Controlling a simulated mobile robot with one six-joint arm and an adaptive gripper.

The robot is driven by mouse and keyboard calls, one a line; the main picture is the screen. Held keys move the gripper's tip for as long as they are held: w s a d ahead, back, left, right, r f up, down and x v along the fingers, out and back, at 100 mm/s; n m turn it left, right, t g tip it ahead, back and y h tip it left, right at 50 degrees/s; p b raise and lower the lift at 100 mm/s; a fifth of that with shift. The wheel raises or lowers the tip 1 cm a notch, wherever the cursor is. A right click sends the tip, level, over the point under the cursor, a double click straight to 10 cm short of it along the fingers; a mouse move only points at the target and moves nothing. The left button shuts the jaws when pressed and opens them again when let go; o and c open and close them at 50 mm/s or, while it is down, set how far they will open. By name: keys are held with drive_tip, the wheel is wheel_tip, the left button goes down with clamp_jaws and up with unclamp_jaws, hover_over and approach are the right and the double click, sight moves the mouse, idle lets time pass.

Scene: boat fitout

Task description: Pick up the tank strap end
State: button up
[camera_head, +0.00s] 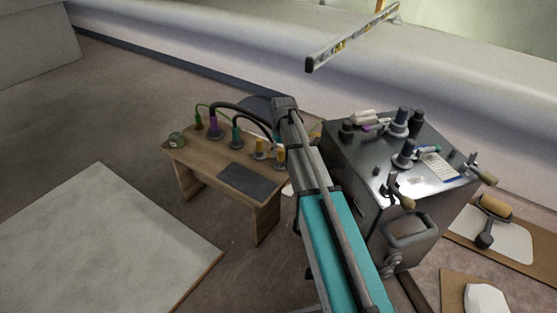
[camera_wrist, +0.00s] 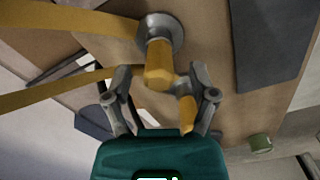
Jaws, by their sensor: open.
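Two yellow strap ends stand in grey round holders on a small wooden table (camera_head: 200,157). In the wrist view, the nearer-to-centre yellow end (camera_wrist: 158,68) sits at a holder (camera_wrist: 160,30), and the second yellow end (camera_wrist: 187,112) is lower and to its right. Yellow straps (camera_wrist: 60,15) run off to the left. The ends also show in the head view, one (camera_head: 259,146) left of the other (camera_head: 279,157). I cannot tell which is the tank strap end. My gripper (camera_wrist: 160,77) is open, its fingers on either side of the yellow ends; contact is unclear. In the head view my arm hides it.
The table also holds a dark pad (camera_head: 250,180), a green jar (camera_head: 176,140) and green, purple and black hose or cable ends (camera_head: 214,128). A grey metal cabinet (camera_head: 350,177) with bottles and tools on top stands close at right. A level (camera_head: 352,37) is up behind.

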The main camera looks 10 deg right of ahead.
clamp_jaws()
drive_tip(key=shift+r, duration=0.15)
idle(0.4)
wheel_tip(320, 180, up, 3)
drive_tip(key=p, duration=0.3)
drive_tip(key=s+a+r+p, duration=0.2)
drive_tip(key=s+r+p, duration=0.7)
drive_tip(key=s, duration=0.4)
drive_tip(key=shift+s+a+r+p, duration=0.2)
drive_tip(key=shift+s+r+p, duration=0.15)
drive_tip(key=shift+p, duration=0.15)
drive_tip(key=shift+s, duration=0.15)
idle(0.4)
